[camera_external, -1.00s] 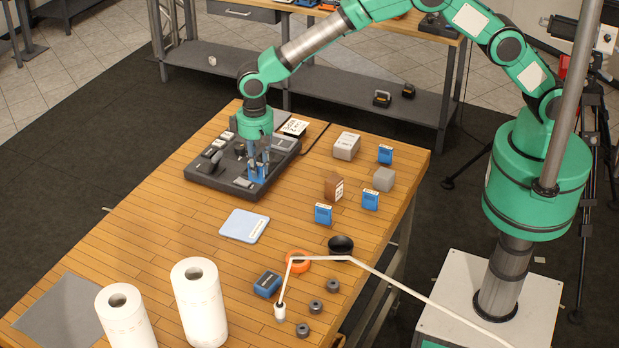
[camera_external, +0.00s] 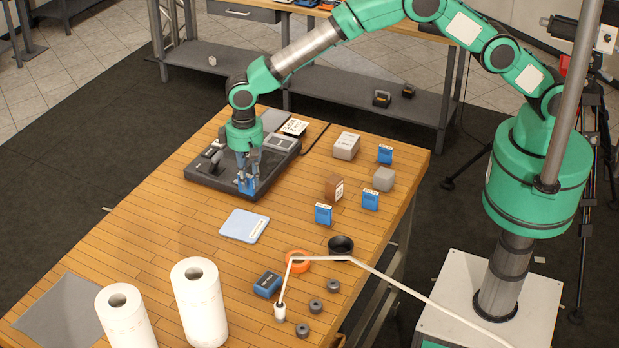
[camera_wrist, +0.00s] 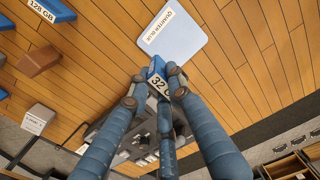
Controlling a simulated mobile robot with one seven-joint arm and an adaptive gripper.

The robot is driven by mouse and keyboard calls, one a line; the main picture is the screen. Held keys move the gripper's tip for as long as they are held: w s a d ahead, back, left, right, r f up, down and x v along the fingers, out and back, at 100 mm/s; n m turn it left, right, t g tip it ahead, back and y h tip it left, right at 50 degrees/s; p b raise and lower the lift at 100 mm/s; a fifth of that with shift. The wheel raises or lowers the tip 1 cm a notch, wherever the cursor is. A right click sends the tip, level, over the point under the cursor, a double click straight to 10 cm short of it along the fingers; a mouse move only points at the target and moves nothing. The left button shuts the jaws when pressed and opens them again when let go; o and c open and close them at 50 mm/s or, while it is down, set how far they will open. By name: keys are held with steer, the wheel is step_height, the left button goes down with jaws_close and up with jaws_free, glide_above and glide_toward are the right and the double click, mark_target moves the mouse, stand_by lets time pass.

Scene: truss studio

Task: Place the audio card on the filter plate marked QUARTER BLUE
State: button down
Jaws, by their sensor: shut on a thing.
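My gripper (camera_external: 246,172) is shut on a small blue card (camera_external: 246,187) and holds it above the near edge of the dark control console. In the wrist view, the card (camera_wrist: 157,70) shows a white label reading 32 G, partly hidden by the fingers of my gripper (camera_wrist: 160,86). The pale blue filter plate (camera_external: 237,225) lies flat and bare on the wooden table, apart from the card and nearer the external camera. In the wrist view, the plate (camera_wrist: 182,40) carries a white strip reading QUARTER BLUE.
The console (camera_external: 199,172) lies just under my gripper. Similar blue cards (camera_external: 323,214) (camera_external: 370,200) (camera_external: 385,154) stand to the right, near brown (camera_external: 333,187) and grey blocks (camera_external: 383,179). White paper rolls (camera_external: 199,303) stand at the near left. The table around the plate is clear.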

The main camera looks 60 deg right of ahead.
mark_target(249, 194)
steer(key=shift+f, duration=3.05)
steer(key=shift+f+p, duration=0.35)
steer(key=shift+f, duration=1.5)
steer(key=shift+f, duration=0.1)
steer(key=shift+f, duration=0.1)
steer(key=c, duration=1.6)
jaws_free()
step_height(249, 194, up, 12)
steer(key=shift+r+b, duration=0.2)
steer(key=shift+b, duration=0.25)
